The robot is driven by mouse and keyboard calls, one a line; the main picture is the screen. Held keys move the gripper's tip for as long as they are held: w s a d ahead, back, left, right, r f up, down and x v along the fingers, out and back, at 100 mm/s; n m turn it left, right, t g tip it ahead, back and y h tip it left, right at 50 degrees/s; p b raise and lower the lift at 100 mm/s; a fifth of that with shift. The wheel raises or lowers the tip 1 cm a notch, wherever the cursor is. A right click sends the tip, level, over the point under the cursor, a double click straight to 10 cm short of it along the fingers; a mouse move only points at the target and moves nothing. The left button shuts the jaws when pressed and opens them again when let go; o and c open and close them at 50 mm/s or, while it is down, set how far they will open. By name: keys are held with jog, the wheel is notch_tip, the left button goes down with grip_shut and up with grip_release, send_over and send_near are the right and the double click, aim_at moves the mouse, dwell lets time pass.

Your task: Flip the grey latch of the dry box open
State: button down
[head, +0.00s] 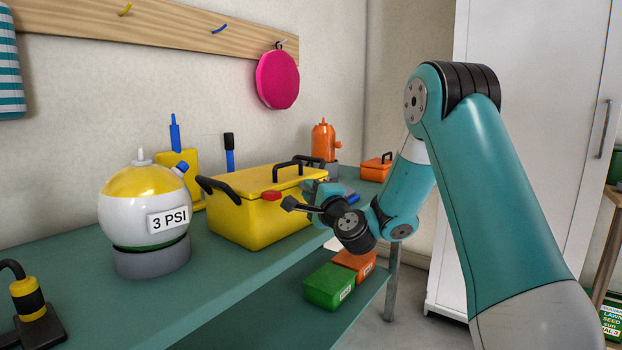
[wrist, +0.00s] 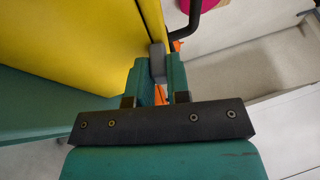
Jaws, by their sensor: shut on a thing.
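The yellow dry box (head: 240,215) stands on the green bench with its lid down and dark handles on it. In the wrist view its yellow side (wrist: 85,35) fills the upper left. The grey latch (wrist: 157,60) shows there at the box's edge, between the teal fingers of my gripper (wrist: 157,77). My gripper (head: 315,193) is shut on the latch at the box's right end in the head view. The latch is not clear in that view, hidden by the gripper. A red piece (head: 271,196) sits on the box's front.
A white-and-yellow ball labelled 3 PSI (head: 143,205) stands left of the box. An orange bottle (head: 324,142) and an orange box (head: 376,168) are behind it. Green (head: 328,286) and orange boxes lie on the lower shelf.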

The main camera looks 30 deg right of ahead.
jog(key=shift+r+n+g+y+p, duration=0.3)
jog(key=shift+r+n+g+p, duration=0.5)
jog(key=shift+p, duration=3.85)
jog(key=g+p, duration=0.1)
jog(key=p, duration=0.1)
jog(key=shift+w+r+p, duration=0.1)
jog(key=shift+p, duration=0.75)
jog(key=shift+f, duration=0.3)
jog(key=c, duration=1.1)
grip_release()
